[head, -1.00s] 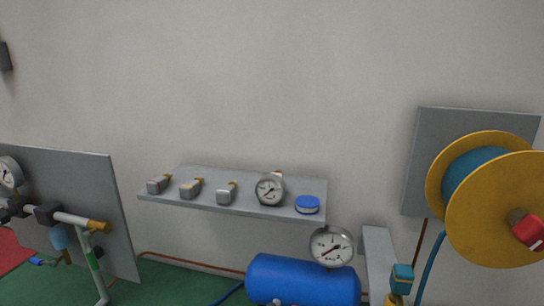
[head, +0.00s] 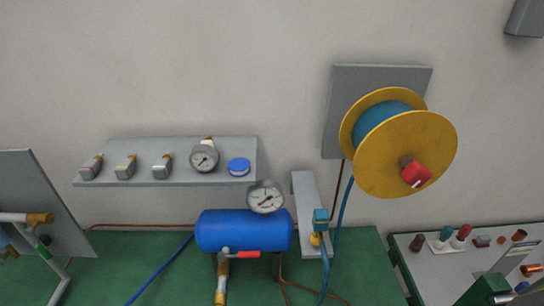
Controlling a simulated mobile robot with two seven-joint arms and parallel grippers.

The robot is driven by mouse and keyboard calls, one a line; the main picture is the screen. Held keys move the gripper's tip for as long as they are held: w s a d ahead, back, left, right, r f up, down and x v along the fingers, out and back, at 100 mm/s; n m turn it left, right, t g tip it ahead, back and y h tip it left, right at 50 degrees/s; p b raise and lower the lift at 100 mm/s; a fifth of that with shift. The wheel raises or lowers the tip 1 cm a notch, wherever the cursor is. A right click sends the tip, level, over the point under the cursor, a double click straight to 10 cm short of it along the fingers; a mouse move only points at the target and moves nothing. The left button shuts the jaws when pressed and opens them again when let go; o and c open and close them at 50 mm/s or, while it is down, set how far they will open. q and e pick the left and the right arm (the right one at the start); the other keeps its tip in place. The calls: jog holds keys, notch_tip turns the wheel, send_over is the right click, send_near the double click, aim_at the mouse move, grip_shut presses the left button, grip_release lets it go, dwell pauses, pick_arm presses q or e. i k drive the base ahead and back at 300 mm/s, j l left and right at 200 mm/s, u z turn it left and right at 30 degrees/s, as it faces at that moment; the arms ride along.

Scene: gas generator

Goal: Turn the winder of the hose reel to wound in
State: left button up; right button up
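The hose reel (head: 405,150) hangs on the wall at the right of the head view, with yellow side discs and teal hose wound between them. Its winder is a red knob (head: 416,175) with a white mark, on the front disc. Neither of my grippers shows in the head view.
A blue tank (head: 245,231) with a gauge (head: 265,197) stands on the green bench below. A grey shelf (head: 205,175) holds fittings, a gauge and a blue cap. A grey table (head: 440,268) with small parts stands at lower right. Wall space around the reel is clear.

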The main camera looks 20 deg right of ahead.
aim_at(414, 173)
jog(key=z, duration=1.35)
jog(key=i+u, duration=0.15)
jog(key=i, duration=0.2)
jog(key=i+l+u, duration=0.15)
jog(key=i, duration=0.15)
